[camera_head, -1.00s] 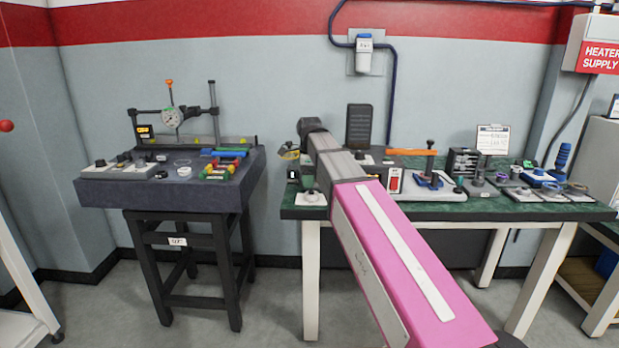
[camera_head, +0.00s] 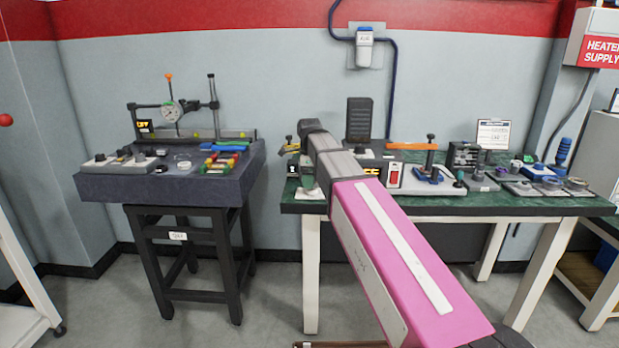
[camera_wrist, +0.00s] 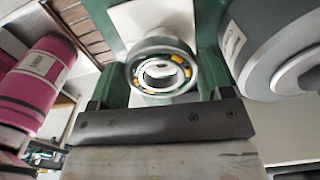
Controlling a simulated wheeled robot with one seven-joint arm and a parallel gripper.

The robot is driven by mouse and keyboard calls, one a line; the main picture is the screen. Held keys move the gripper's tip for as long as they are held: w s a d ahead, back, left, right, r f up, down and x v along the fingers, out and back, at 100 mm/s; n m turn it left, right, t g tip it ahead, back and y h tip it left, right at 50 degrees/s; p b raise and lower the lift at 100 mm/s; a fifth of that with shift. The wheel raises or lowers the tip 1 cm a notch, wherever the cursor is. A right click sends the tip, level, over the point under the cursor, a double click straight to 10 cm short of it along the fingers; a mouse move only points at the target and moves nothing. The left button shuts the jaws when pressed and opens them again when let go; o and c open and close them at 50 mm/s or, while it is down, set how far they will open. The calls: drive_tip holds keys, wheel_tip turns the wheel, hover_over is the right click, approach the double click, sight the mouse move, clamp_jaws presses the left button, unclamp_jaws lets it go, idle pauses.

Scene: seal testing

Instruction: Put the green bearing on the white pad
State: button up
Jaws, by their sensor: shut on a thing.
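The green bearing (camera_wrist: 162,72) is a steel ring with green and yellow inside, seen in the wrist view between the two green fingers. My gripper (camera_wrist: 160,68) is shut on it. The white pad (camera_wrist: 150,22) shows behind the bearing in the wrist view, on the green bench top. The bearing is too small to make out there. I cannot tell whether it touches the pad.
A grey round body (camera_wrist: 276,45) is close on the right in the wrist view. The green bench (camera_head: 450,206) carries a red-switch box (camera_head: 393,174), an orange-handled press (camera_head: 411,147) and several small parts. A dark granite table (camera_head: 180,190) with a dial gauge stands left, across a gap.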

drive_tip(key=shift+f, duration=0.6)
idle(0.5)
drive_tip(key=o, duration=1.2)
drive_tip(key=shift+r, duration=4.05)
